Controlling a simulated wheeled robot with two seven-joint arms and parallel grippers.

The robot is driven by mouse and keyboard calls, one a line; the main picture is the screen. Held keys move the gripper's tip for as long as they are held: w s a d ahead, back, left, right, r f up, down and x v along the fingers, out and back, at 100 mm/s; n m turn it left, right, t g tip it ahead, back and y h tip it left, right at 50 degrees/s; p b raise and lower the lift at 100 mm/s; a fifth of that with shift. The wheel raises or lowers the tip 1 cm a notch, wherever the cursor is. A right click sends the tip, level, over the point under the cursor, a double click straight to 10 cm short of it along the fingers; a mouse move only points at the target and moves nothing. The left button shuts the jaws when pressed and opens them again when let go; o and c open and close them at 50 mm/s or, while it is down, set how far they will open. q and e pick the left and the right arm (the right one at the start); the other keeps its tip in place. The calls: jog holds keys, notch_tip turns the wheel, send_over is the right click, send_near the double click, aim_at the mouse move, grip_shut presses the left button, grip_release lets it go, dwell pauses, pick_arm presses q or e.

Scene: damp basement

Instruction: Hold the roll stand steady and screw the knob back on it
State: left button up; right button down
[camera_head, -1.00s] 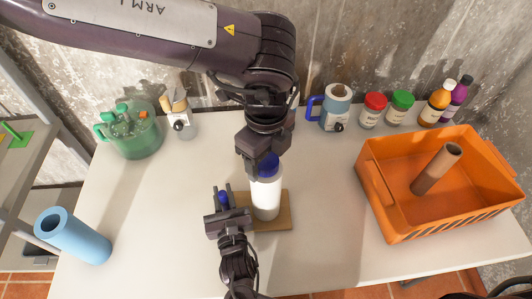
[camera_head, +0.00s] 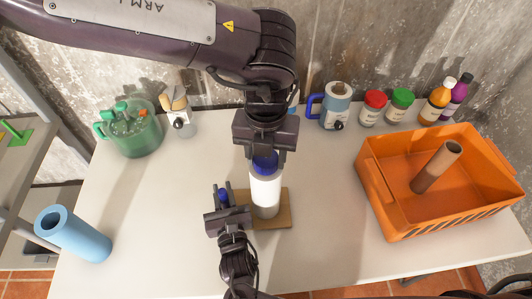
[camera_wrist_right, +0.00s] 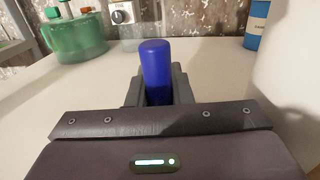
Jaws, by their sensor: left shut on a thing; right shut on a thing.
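The roll stand has a wooden base (camera_head: 280,222) at the middle of the table, with an upright white roll (camera_head: 266,193) on it.
An orange crate (camera_head: 400,232) with a brown tube (camera_head: 436,168) stands at the right. A blue roll (camera_head: 74,235) lies at the front left. Table space beside the stand is clear.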

pick_arm(q)
jog(key=m, duration=1.4)
jog(key=o, duration=1.1)
jog(key=shift+r, duration=2.25)
jog(key=shift+c, duration=0.6)
